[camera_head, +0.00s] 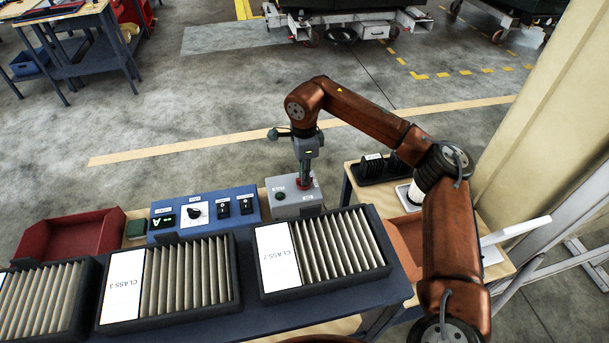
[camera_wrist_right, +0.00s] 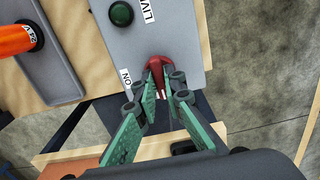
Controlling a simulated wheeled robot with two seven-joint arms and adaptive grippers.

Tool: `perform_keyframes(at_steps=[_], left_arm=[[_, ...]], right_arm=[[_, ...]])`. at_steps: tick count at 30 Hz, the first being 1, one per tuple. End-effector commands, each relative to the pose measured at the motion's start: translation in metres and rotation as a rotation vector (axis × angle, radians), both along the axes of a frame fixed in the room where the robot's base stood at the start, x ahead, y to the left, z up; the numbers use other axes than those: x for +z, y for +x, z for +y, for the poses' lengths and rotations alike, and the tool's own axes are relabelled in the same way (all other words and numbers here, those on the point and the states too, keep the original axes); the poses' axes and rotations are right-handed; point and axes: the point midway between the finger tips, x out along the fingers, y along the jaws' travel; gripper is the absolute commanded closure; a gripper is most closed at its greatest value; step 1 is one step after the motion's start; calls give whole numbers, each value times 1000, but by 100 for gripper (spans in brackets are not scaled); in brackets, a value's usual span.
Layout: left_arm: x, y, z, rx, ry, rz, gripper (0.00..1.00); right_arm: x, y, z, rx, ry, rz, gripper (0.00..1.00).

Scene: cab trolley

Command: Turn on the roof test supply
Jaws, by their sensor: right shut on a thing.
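The roof test supply appears to be the grey box (camera_head: 283,207) at the back of the bench. It carries a dark green round lamp or button (camera_wrist_right: 121,14) labelled LIVE and a red switch handle (camera_wrist_right: 156,62) beside an ON label. My right gripper (camera_head: 304,182) reaches down onto the red handle from above. In the wrist view, its green fingers (camera_wrist_right: 164,88) are shut on the handle, one on each side, and partly hide it. The lamp looks dark, unlit. My left gripper is not in view.
A blue panel (camera_head: 230,194) with a display, a rotary knob and switches stands left of the box. Black racks of plates, one labelled CLASS 3 (camera_head: 280,262), fill the front of the bench. A red bin (camera_head: 68,238) is at left, a black tray (camera_head: 367,177) at right.

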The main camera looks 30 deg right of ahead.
Motion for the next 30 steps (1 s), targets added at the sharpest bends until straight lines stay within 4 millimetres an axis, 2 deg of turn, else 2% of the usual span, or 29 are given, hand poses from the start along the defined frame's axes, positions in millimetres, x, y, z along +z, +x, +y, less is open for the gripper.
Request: perform_keyframes(at_steps=[14,20,30], left_arm=[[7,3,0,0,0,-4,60],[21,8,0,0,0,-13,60],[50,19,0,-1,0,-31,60]], right_arm=[[2,0,0,-49,0,-1,100],[5,0,0,-168,0,-2,100],[6,0,0,-480,1,-2,100]])
